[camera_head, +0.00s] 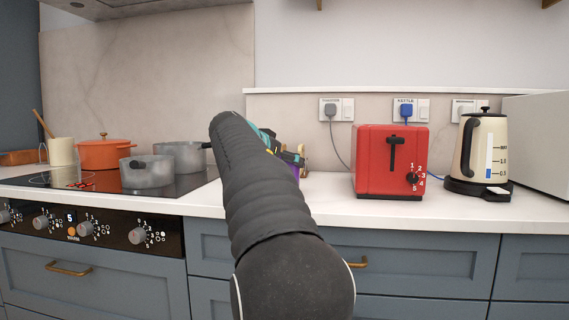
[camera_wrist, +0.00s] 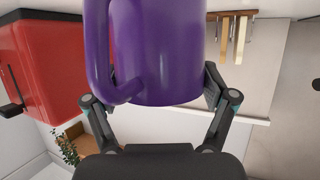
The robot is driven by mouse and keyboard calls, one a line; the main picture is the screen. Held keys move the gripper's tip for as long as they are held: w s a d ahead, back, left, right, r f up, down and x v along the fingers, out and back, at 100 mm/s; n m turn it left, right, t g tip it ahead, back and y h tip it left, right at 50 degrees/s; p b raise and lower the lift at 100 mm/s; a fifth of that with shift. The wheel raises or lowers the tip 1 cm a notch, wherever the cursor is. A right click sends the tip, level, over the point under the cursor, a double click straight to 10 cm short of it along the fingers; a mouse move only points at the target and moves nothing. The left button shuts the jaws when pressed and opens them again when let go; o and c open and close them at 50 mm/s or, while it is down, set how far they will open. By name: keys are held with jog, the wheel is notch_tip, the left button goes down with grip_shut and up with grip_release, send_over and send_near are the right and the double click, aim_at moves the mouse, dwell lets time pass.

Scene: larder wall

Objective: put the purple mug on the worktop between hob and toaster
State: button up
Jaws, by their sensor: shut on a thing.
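The purple mug (camera_wrist: 160,50) fills the upper middle of the wrist view, its handle to the left. My gripper (camera_wrist: 162,92) is shut on it, one finger at each side. In the head view my arm hides most of the gripper, and only a sliver of the mug (camera_head: 296,171) shows. The mug is over the worktop (camera_head: 325,190), between the hob (camera_head: 190,185) and the red toaster (camera_head: 390,160). I cannot tell whether its base touches the worktop. The toaster also shows at left in the wrist view (camera_wrist: 45,60).
Grey pots (camera_head: 147,174) and an orange pot (camera_head: 106,155) stand on the hob. A cream kettle (camera_head: 482,150) and a white box (camera_head: 540,145) stand right of the toaster. A grey cable (camera_head: 339,150) hangs from the socket behind. Worktop left of the toaster looks clear.

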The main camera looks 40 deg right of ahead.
jog(key=shift+f, duration=0.1)
jog(key=o, duration=1.5)
jog(key=shift+a+r, duration=0.1)
jog(key=shift+r, duration=0.1)
jog(key=v, duration=1.2)
jog(key=shift+f, duration=0.1)
jog(key=s+a+f+n+y, duration=0.4)
jog(key=s+a+f, duration=0.4)
jog(key=f, duration=0.4)
jog(key=s+a+f+n+t+y, duration=0.1)
jog(key=s+a+f+n+y, duration=0.3)
jog(key=s+a+f, duration=0.4)
jog(key=s+a+f+n+y, duration=0.4)
jog(key=s+a+f, duration=0.5)
jog(key=f, duration=0.9)
jog(key=shift+s+a+f+n+y, duration=0.1)
jog(key=shift+a+n+y, duration=0.1)
jog(key=shift+n, duration=0.4)
jog(key=shift+a+f+n+y, duration=0.1)
jog(key=shift+a+n+y, duration=0.1)
jog(key=shift+n, duration=0.4)
